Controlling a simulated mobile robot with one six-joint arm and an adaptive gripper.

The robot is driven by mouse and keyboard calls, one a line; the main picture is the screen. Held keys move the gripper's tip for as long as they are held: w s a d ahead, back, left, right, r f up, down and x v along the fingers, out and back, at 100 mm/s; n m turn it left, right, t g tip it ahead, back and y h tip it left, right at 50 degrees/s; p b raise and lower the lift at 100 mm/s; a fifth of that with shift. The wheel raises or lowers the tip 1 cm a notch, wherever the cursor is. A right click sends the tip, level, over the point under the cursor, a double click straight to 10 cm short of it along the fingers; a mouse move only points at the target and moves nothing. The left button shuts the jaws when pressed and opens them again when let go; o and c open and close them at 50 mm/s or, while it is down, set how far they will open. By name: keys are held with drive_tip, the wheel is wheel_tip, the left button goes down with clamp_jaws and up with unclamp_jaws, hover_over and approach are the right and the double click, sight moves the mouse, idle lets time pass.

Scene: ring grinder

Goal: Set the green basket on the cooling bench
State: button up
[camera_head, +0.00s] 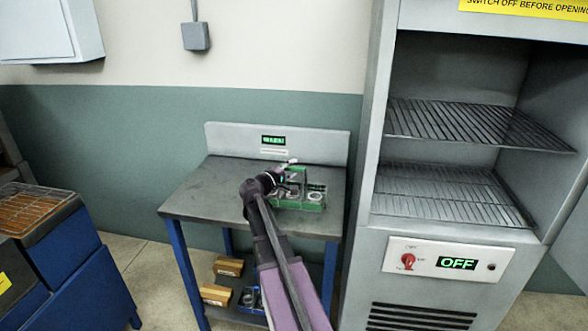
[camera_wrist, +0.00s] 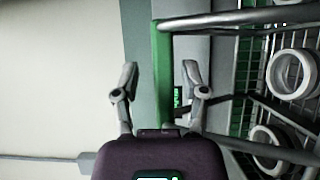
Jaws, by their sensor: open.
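The green basket (camera_head: 300,205) stands upright on a grey-topped table with blue legs (camera_head: 185,207). It holds several pale metal rings (camera_wrist: 290,73). My gripper (camera_head: 284,174) is at the basket's handle, and my wrist partly hides the basket's left side. In the wrist view my gripper (camera_wrist: 160,80) is open, and the green handle bar (camera_wrist: 161,70) runs between its two fingers. I cannot tell whether either finger touches the bar. The table's backboard has a small lit green sign, too small to read. I cannot tell which surface is the cooling bench.
A grey cabinet (camera_head: 460,255) with open front and wire shelves stands close on the right; its panel reads OFF. A blue unit with an orange-brown rack (camera_head: 35,210) stands at the left. Wooden blocks (camera_head: 216,294) lie on the table's lower shelf. The tabletop's left part is clear.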

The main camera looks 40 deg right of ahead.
drive_tip(key=s+a, duration=0.2)
drive_tip(key=a, duration=0.9)
drive_tip(key=shift+a, duration=0.35)
idle(0.4)
drive_tip(key=s+a+f+m+g+y, duration=0.1)
drive_tip(key=s+a+f+y, duration=0.35)
drive_tip(key=a+f, duration=0.2)
drive_tip(key=s+a+f+m+y, duration=0.1)
drive_tip(key=s+a+f+y, duration=0.2)
drive_tip(key=a+f+y, duration=0.3)
drive_tip(key=s+a+f+g+y, duration=0.1)
drive_tip(key=s+a+f+y, duration=0.2)
drive_tip(key=a, duration=0.6)
drive_tip(key=s+a+f+y, duration=0.3)
drive_tip(key=s+a+y, duration=0.1)
drive_tip(key=a, duration=0.5)
drive_tip(key=shift+s+a+g, duration=0.2)
drive_tip(key=shift+s+g, duration=0.05)
drive_tip(key=shift+g, duration=0.15)
